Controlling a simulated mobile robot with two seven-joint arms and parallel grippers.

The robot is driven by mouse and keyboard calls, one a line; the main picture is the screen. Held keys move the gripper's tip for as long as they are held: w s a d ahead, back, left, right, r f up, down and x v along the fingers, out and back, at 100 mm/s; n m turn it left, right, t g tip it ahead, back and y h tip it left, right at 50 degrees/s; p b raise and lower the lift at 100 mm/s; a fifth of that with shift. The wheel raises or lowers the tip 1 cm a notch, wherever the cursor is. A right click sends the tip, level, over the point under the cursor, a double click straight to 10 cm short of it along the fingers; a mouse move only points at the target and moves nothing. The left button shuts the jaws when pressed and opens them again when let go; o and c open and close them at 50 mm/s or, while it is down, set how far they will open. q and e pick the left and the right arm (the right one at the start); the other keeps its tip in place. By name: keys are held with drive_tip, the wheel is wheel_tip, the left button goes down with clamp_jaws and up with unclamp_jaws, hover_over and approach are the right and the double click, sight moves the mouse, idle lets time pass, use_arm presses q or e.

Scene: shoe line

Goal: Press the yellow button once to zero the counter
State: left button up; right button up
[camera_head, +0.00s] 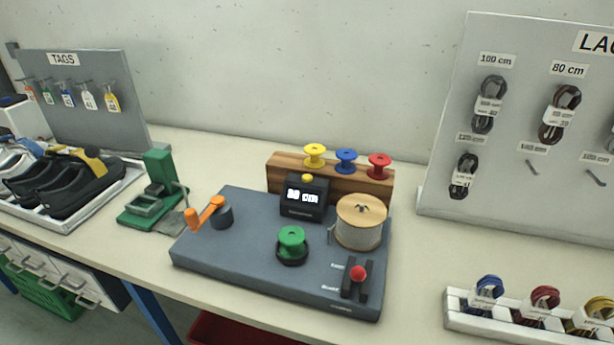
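The yellow button (307,178) sits on top of the small black counter (304,198). The counter's lit display shows a number in cm that looks like 80 or 30; the first digit is hard to read. The counter stands near the back of a dark grey machine base (240,260) on the table. Nothing touches the button. Neither my left nor my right gripper shows in the head view.
Around the counter are an orange crank (205,213), a green spool (292,240), a large cord reel (361,222) and a red-knobbed lever (358,274). A wooden rack (285,172) with three spools stands behind. A green press (158,190) and shoes are left.

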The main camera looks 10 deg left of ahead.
use_arm(q)
clamp_jaws()
idle(0.5)
idle(1.0)
